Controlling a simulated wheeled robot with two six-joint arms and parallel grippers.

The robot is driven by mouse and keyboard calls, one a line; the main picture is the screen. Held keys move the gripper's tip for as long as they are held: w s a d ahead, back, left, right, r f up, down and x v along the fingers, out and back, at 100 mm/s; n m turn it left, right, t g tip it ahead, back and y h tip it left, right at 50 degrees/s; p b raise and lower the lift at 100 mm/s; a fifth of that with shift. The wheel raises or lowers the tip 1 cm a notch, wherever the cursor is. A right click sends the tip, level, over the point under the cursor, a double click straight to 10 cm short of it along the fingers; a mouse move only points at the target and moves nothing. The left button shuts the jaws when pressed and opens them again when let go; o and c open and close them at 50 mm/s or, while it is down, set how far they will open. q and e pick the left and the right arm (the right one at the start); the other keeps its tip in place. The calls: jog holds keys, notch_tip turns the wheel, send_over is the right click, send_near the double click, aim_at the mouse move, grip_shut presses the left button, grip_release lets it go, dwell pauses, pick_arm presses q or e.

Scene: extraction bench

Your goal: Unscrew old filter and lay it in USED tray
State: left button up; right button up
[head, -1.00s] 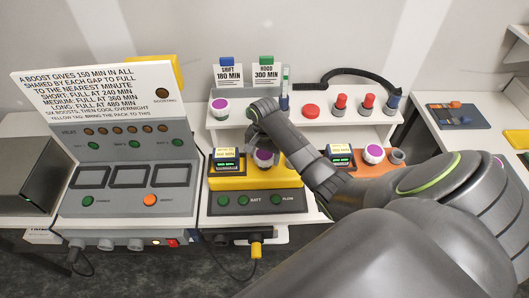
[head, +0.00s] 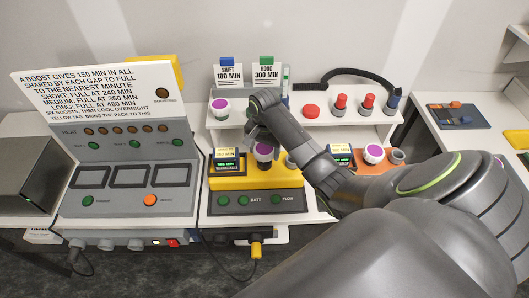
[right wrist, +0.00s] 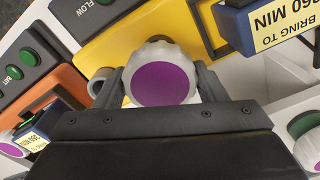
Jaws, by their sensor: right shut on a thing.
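The filter in my grip is a white ribbed cap with a purple top (head: 264,149), at the yellow unit (head: 285,180). In the right wrist view its purple face (right wrist: 160,84) sits between my two dark fingers. My right gripper (head: 262,133) is shut on it from above and partly hides it. Whether the filter is clear of its socket I cannot tell. Similar purple-topped caps are on the white shelf (head: 220,104) and on the orange unit (head: 374,152). No tray with a readable USED label shows. My left gripper is not in view.
A grey charging console (head: 125,190) with a text board stands left. The shelf (head: 350,118) behind carries red and blue-topped items and signs (head: 229,76). A blue-grey tray (head: 440,122) lies on the right-hand table. My right arm covers much of the bench's right side.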

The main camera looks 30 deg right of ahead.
jog(key=shift+r, duration=1.1)
jog(key=shift+r, duration=0.15)
